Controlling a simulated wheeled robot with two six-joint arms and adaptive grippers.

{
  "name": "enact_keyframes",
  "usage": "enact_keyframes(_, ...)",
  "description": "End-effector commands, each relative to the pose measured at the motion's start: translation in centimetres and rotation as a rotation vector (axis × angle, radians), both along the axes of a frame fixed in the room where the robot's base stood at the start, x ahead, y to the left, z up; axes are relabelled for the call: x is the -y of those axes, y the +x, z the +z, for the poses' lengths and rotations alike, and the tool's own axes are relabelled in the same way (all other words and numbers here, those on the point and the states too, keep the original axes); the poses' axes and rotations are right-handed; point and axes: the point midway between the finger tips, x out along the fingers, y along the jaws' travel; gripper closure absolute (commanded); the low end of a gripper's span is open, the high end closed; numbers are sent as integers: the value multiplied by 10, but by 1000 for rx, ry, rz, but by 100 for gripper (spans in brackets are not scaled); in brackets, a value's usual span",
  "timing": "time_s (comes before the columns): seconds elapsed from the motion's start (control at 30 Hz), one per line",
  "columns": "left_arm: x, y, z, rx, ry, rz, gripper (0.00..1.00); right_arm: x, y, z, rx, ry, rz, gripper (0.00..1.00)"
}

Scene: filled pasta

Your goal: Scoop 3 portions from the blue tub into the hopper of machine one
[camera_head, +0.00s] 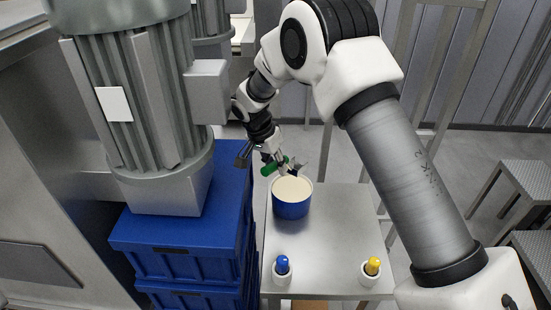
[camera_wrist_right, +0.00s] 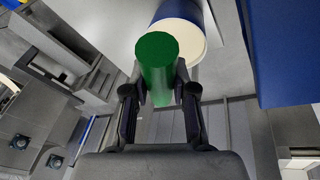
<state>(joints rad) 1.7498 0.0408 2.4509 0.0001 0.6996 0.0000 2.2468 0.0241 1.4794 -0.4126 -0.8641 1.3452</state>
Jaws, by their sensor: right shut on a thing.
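The blue tub (camera_head: 291,208) stands on the metal table, filled with a pale cream mass near its rim. It also shows at the top of the right wrist view (camera_wrist_right: 178,10). My right gripper (camera_head: 274,160) is shut on the green handle (camera_head: 268,170) of a scoop, just above and behind the tub. In the right wrist view both fingers (camera_wrist_right: 160,85) press on the green handle (camera_wrist_right: 157,65). A small grey part, likely the scoop's bowl, shows by the tub's back rim; whether it touches the contents I cannot tell. My left gripper is out of view. No hopper opening is clearly visible.
A large grey motor housing (camera_head: 128,100) fills the left. Stacked blue crates (camera_head: 180,240) stand beside the table (camera_head: 330,235). Two white cups hold a blue-handled (camera_head: 282,263) and a yellow-handled tool (camera_head: 373,266) at the table front. The table middle is clear.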

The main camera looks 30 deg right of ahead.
Motion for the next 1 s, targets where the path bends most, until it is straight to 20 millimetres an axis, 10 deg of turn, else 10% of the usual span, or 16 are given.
enact_keyframes(0.7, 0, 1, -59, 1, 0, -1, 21, 1, 0, -89, -1, 0, 1, 100)
enact_keyframes(1.0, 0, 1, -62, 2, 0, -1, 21, 1, 1, -96, 0, 0, 0, 100)
